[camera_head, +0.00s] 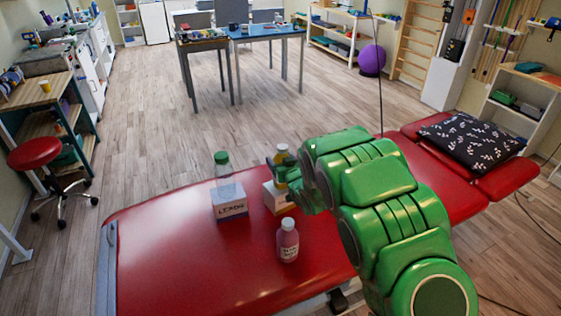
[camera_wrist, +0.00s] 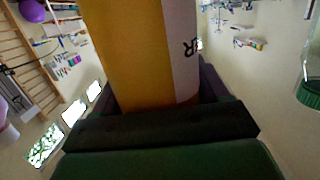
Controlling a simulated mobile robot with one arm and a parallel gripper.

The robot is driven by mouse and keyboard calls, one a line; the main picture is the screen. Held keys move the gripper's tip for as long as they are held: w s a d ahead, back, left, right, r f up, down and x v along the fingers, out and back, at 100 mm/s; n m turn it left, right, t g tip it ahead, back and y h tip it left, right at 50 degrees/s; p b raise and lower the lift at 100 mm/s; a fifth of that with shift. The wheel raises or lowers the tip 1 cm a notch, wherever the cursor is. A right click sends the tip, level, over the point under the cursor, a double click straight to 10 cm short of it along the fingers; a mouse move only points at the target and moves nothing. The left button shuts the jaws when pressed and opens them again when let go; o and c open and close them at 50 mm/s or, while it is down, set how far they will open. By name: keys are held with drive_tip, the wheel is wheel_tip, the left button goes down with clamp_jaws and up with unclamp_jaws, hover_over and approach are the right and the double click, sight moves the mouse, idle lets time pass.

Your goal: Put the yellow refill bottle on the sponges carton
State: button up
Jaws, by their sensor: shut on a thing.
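The yellow refill bottle (camera_head: 281,158) has a pale cap and a white label. It is upright in my gripper (camera_head: 284,168), and fills the middle of the wrist view (camera_wrist: 135,50) between the dark fingers. It is at a small white-and-orange carton (camera_head: 274,199) on the red treatment table (camera_head: 180,262). The bottle's lower end seems to be at or just above the carton's top; I cannot tell whether they touch. My arm and gripper hide part of the carton, and I cannot read its name.
A pink bottle with a white cap (camera_head: 288,242) stands in front. A patterned pillow (camera_head: 472,140) lies at the right. The table's left part is clear.

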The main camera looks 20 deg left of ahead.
drive_tip(key=shift+f, duration=0.1)
drive_tip(key=o, duration=1.4)
drive_tip(key=shift+f, duration=0.1)
drive_tip(key=shift+s+d, duration=0.15)
drive_tip(key=v, duration=1.1)
drive_tip(key=shift+s+d, duration=0.25)
drive_tip(key=shift+o, duration=0.2)
